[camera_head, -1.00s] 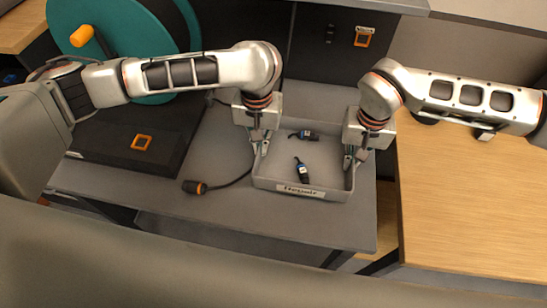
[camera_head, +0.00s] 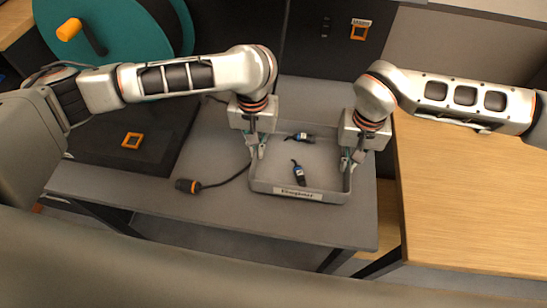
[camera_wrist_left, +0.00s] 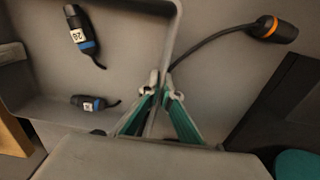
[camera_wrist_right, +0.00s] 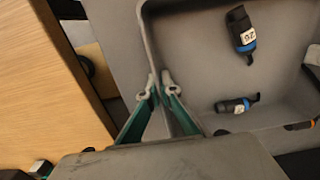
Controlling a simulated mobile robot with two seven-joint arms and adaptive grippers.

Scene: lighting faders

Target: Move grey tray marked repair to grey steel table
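The grey tray (camera_head: 262,187) stands on or just above a grey table (camera_head: 200,225); I cannot tell if there is a gap beneath. A white label, blurred now, is on its front wall. Two dark connectors with blue rings (camera_head: 299,173) (camera_head: 304,137) lie inside. My left gripper (camera_head: 257,152) is at the tray's left wall, its fingertips (camera_wrist_left: 161,88) closed on either side of it. My right gripper (camera_head: 349,160) pinches the right wall the same way, as its wrist view (camera_wrist_right: 159,88) shows. I cannot tell whether the grey table is the steel one.
A dark plug with an orange ring (camera_head: 188,186) and its cable lie left of the tray. A black slab with an orange square (camera_head: 132,140) and a teal wheel (camera_head: 100,40) stand further left. A mostly bare wooden table (camera_head: 470,200) is at the right, past a gap.

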